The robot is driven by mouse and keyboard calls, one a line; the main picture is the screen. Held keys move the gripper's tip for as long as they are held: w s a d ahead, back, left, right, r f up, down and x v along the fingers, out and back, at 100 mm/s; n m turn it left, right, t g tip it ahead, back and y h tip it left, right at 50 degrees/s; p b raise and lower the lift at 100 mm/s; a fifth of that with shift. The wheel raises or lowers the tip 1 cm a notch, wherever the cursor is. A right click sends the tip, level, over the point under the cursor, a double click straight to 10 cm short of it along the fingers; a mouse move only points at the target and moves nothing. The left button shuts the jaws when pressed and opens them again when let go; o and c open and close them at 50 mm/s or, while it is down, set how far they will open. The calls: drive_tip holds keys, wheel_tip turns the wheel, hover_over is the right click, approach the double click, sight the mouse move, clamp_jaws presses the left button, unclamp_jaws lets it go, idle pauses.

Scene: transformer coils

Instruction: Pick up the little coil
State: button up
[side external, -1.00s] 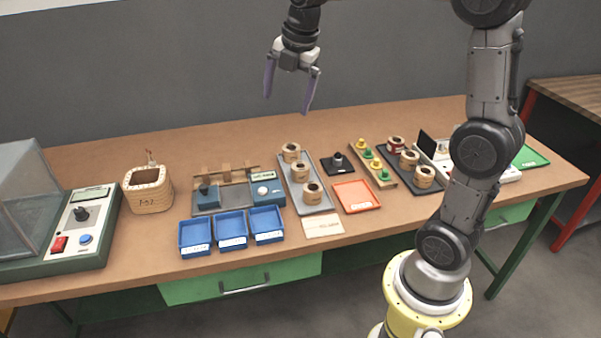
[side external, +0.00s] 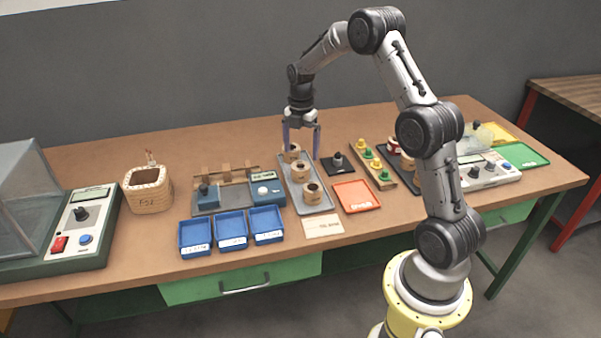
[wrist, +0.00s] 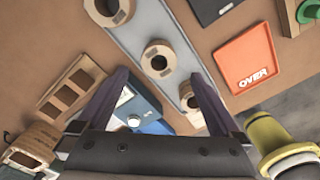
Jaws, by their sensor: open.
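Three small tan coils with dark centre holes stand in a row on a long grey tray (side external: 326,209): back coil (side external: 291,153), middle coil (side external: 301,173) and front coil (side external: 313,194). The wrist view shows the back coil (wrist: 110,10), the middle coil (wrist: 160,58) and the front coil (wrist: 190,98), partly covered by a finger. My gripper (side external: 302,152) is open and empty, pointing down over the tray's back half. In the wrist view its fingers (wrist: 160,76) spread on either side of the row.
A blue-ended winding device (side external: 267,191) stands left of the tray, with several blue bins (side external: 232,230) before it. A black pad (side external: 338,164) and an orange tray (side external: 356,196) lie right. My arm partly hides a dark tray of coils.

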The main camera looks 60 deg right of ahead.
sight(300, 165)
drive_tip(key=shift+w+f, duration=0.1)
drive_tip(key=shift+f, duration=3.4)
drive_tip(key=c, duration=1.5)
drive_tip(key=shift+r, duration=0.2)
